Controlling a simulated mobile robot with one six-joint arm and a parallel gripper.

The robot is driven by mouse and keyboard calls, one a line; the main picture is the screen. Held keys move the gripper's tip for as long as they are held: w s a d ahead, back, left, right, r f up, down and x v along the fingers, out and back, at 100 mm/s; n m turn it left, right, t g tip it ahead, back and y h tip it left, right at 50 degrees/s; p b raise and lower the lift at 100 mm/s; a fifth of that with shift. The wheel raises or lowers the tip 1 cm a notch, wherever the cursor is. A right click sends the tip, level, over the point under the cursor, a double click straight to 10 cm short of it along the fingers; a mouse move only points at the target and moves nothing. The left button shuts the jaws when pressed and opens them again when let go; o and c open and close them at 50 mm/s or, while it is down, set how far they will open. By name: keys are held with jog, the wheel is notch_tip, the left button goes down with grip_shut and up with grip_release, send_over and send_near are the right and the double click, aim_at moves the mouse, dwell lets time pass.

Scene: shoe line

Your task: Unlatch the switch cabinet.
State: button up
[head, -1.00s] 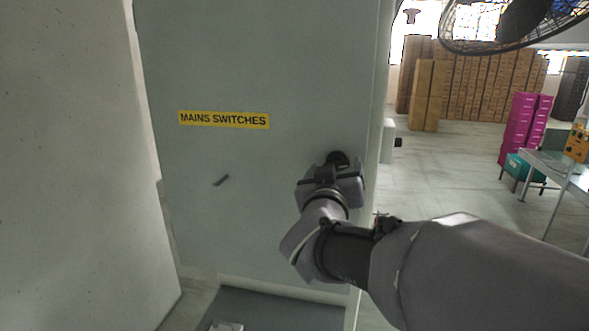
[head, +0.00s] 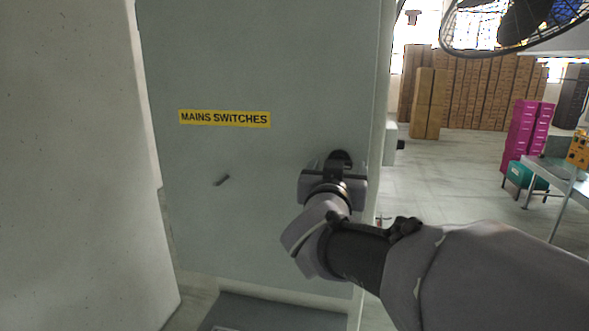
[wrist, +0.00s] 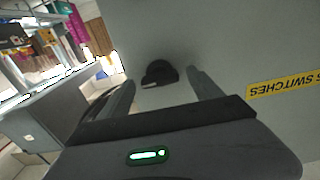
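The switch cabinet (head: 240,60) is a tall grey-green cabinet with a yellow "MAINS SWITCHES" label (head: 225,118). The label also shows at the right in the wrist view (wrist: 285,84). A round black latch (head: 340,157) sits near the door's right edge, partly hidden by my gripper in the head view. In the wrist view the black latch (wrist: 159,73) lies between and just beyond my two fingers. My gripper (wrist: 166,88) is open, with its fingers spread apart and pointing at the door. I cannot tell whether the fingertips touch the door.
A pale wall (head: 70,160) stands close at the left. A fan (head: 515,22) hangs at the upper right. Stacked brown boxes (head: 480,90), magenta boxes (head: 525,130) and a table (head: 555,165) stand farther back, beyond open floor.

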jog(key=v, duration=1.7)
jog(key=shift+s, duration=0.25)
jog(key=s+a+f+n+g+y+b, duration=0.1)
jog(key=a+f+y+b, duration=0.3)
jog(key=f+b, duration=0.55)
jog(key=a+f+n+g+y+b, duration=0.1)
jog(key=f+y+b, duration=0.5)
jog(key=f, duration=0.6)
jog(key=s+d+f+m+g+b, duration=0.1)
jog(key=s+d+f+g+b, duration=0.1)
jog(key=s+f, duration=0.3)
jog(key=s+d+f+g+h+b, duration=0.1)
jog(key=s+f+g+b, duration=0.3)
jog(key=f, duration=0.7)
jog(key=s+d+f+m+g+h+b, duration=0.1)
jog(key=s+d+f+g+b, duration=0.2)
jog(key=s+f, duration=0.3)
notch_tip(320, 180, down, 3)
jog(key=shift+d+f+m+b, duration=0.15)
jog(key=shift+d+m+b, duration=0.15)
jog(key=shift+b, duration=0.4)
